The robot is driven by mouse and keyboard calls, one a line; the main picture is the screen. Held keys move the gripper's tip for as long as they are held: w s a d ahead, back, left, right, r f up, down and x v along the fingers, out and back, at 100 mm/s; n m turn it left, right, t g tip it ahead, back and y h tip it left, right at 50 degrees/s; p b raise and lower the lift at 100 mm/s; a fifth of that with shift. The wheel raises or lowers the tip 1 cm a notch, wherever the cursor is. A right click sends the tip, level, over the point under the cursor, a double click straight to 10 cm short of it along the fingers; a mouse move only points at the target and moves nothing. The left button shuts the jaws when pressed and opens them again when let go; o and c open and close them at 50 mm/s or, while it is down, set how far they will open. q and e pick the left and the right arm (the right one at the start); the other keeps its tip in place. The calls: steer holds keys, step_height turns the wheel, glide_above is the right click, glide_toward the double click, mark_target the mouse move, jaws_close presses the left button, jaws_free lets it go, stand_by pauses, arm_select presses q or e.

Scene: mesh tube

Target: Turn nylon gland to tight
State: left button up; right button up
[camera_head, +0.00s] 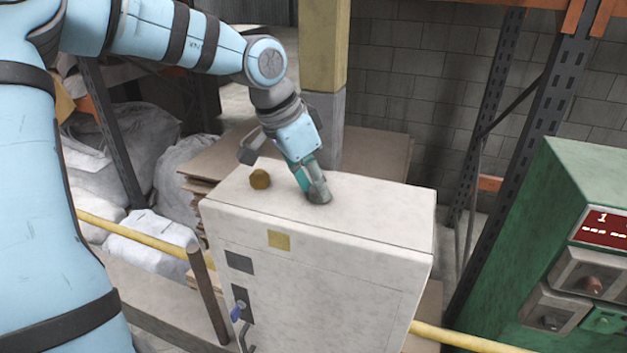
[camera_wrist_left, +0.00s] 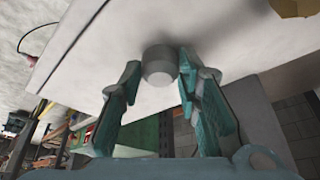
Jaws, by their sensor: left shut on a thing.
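The grey nylon gland (camera_wrist_left: 160,66) stands out from the pale top of the cabinet (camera_head: 370,215). In the wrist view it sits between the two teal fingers of my left gripper (camera_wrist_left: 160,78), which is shut on it. In the head view my left gripper (camera_head: 317,192) reaches down to the cabinet top from above, and its fingers mostly hide the gland. The gland's markings and how tight it sits cannot be told. My right gripper is not in view.
A round brass-coloured fitting (camera_head: 260,179) is on the cabinet top, left of my gripper. A green machine (camera_head: 580,190) with a red display stands at the right. A yellow rail (camera_head: 470,340) runs behind the cabinet. The top's right part is clear.

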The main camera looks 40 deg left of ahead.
arm_select(q)
steer(key=shift+f+m+b, duration=0.1)
steer(key=shift+m+b, duration=0.2)
steer(key=shift+m, duration=0.3)
steer(key=o, duration=1.1)
steer(key=shift+w, duration=0.2)
steer(key=shift+o, duration=0.2)
steer(key=shift+w+d, duration=0.15)
steer(key=shift+w, duration=0.05)
steer(key=v, duration=0.7)
steer(key=shift+r, duration=0.25)
steer(key=shift+a, duration=0.2)
steer(key=shift+f, duration=0.1)
